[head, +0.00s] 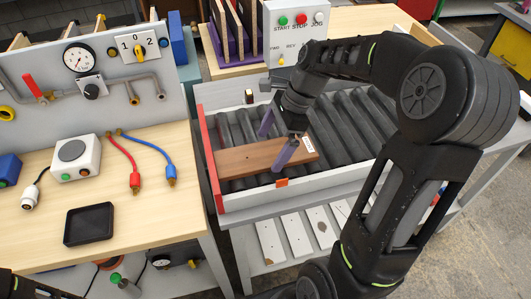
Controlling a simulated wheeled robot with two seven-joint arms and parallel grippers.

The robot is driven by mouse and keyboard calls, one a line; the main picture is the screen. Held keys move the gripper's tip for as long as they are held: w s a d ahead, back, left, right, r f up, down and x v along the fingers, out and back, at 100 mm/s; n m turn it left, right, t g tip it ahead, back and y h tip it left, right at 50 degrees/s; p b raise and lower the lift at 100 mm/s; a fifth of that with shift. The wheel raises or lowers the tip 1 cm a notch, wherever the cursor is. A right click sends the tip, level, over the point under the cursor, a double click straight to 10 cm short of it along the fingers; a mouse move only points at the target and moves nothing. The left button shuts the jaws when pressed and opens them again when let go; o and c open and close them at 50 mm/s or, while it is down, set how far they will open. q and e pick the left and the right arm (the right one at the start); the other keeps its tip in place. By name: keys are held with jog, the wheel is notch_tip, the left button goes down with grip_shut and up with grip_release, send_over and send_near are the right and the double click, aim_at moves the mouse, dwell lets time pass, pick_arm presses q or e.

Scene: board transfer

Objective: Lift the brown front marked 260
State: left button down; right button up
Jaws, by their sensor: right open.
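The brown front (245,158) is a flat wooden board lying on the dark rollers of the conveyor, near its left end. A white label (308,144) sits at its right end; its marking is too small to read. My right gripper (271,150) is open above the board, with purple fingers. One finger is at the board's far side and the other reaches over it toward the near edge. Whether they touch the board I cannot tell. My left gripper is not in view.
The roller conveyor (345,133) has a red end plate (210,160) and raised side rails. Behind stand a START/STOP control box (297,32) and a purple rack (233,50) of boards. A workbench (150,215) on the left holds a black tray (89,224) and hoses.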

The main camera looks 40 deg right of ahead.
aim_at(270, 153)
jog(key=shift+w+a+f, duration=0.1)
jog(key=shift+a+f, duration=0.2)
jog(key=shift+f, duration=0.35)
jog(key=shift+c, duration=0.2)
jog(key=c, duration=1.5)
jog(key=shift+c, duration=0.2)
notch_tip(270, 153, up, 10)
dwell(0.3)
